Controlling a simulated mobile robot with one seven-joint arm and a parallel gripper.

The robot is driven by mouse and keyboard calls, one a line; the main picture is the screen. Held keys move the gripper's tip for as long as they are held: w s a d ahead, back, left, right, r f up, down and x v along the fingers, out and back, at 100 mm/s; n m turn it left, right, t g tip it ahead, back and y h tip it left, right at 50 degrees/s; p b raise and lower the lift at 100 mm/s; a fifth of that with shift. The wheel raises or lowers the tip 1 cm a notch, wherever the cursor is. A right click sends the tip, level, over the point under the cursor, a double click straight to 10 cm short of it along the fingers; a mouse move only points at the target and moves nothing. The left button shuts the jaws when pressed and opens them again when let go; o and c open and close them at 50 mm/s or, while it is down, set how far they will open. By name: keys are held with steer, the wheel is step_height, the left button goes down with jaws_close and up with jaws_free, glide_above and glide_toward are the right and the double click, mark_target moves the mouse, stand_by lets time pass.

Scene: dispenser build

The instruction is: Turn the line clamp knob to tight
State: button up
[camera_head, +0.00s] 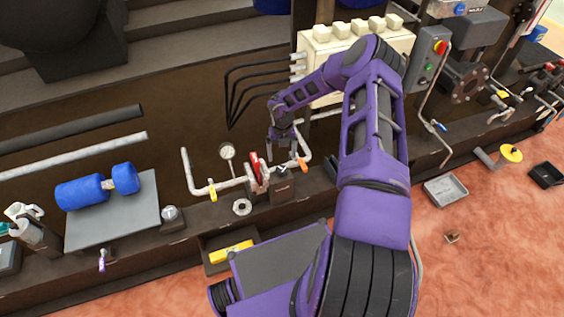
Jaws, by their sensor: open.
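A white pipe line (228,184) with a round gauge (227,152) runs along the dark bench. A red part (256,164) stands on the line, with a dark block (283,187) just right of it. A small dark piece (282,169) sits on top of the block; it may be the clamp knob, but it is too small to be sure. My gripper (282,148) is open and points down just above the block, between the red part and an orange handle (302,163). I cannot tell whether the fingers touch anything.
A yellow handle (212,190) sits on the pipe at left. A ring-shaped part (242,207) lies on the bench front. A grey plate (112,212) with blue cylinders is at far left. A cream box (352,64) stands behind my arm.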

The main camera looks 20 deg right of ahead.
step_height(320, 180, up, 9)
steer(key=p, duration=0.1)
steer(key=shift+r, duration=0.2)
stand_by(0.4)
